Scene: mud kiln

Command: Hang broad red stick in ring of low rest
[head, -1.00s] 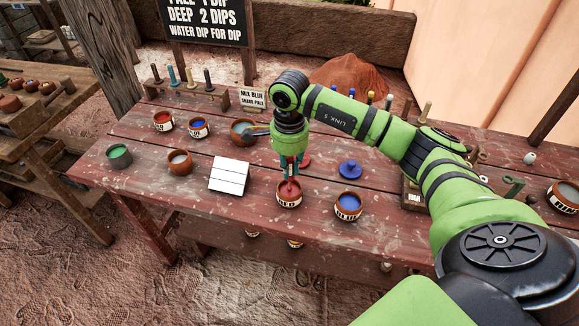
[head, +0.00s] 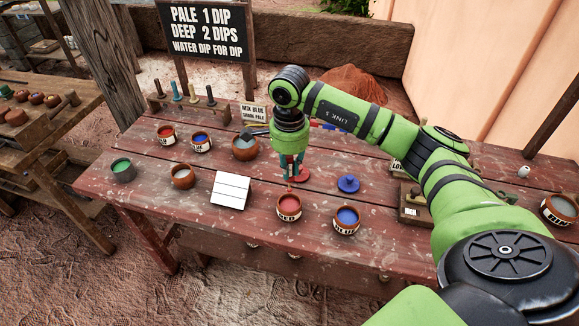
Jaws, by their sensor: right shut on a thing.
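My right gripper (head: 293,160) points down over the middle of the table and is shut. The thing in its jaws is small and mostly hidden; red shows at and below the fingertips, and I cannot clearly separate it from a red lid (head: 303,177) behind. The gripper is beyond the bowl of red (head: 288,206), clear of it. A wooden stand with a label (head: 397,166) starting "LO" shows partly behind my right arm; its ring is hidden. My left gripper is out of view.
A bowl of blue (head: 346,218) and a blue lid (head: 348,184) stand right of the red bowl. A white tile (head: 231,188) and several bowls are to the left. A labelled wooden block (head: 414,213) is beside my arm. A stick rack (head: 188,101) stands at the back left.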

